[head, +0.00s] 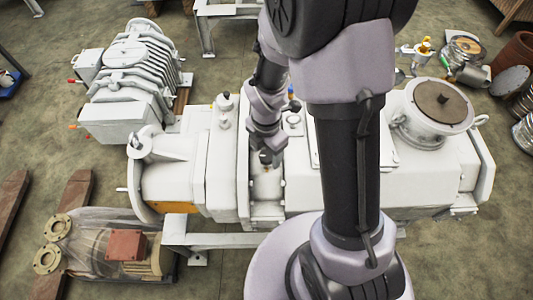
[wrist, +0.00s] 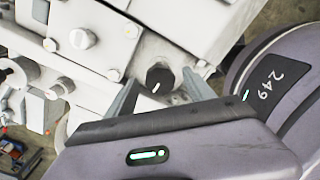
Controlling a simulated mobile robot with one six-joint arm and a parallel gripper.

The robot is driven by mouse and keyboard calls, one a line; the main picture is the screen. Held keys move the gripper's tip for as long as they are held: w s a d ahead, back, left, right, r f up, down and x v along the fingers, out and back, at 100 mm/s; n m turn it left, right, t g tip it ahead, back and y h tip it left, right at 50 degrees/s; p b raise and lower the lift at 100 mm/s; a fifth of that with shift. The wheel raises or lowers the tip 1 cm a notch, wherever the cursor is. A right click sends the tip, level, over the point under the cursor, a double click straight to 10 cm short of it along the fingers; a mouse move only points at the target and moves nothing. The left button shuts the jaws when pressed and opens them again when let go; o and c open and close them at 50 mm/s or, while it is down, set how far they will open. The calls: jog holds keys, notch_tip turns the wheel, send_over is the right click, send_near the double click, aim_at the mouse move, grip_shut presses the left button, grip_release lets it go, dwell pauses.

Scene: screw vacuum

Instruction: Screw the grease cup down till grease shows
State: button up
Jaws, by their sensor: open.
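The grease cup appears to be the dark round cap with a short white mark (wrist: 159,75), on the white machine's (wrist: 185,25) body in the wrist view. My gripper (wrist: 162,92) is open, with one grey finger on either side of the cap. I cannot tell whether either finger touches it. In the head view my gripper (head: 267,153) points down at the middle of the white machine (head: 222,165), and the dark cap (head: 265,158) shows just under it, partly hidden. No grease can be made out.
A finned white pump (head: 130,85) stands at the back left. A motor wrapped in clear film (head: 100,245) lies on the front-left floor. A white fitting (wrist: 82,39) stands up on the machine near the cap. Jars and drums crowd the far right.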

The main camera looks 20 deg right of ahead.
grip_shut()
dwell(0.3)
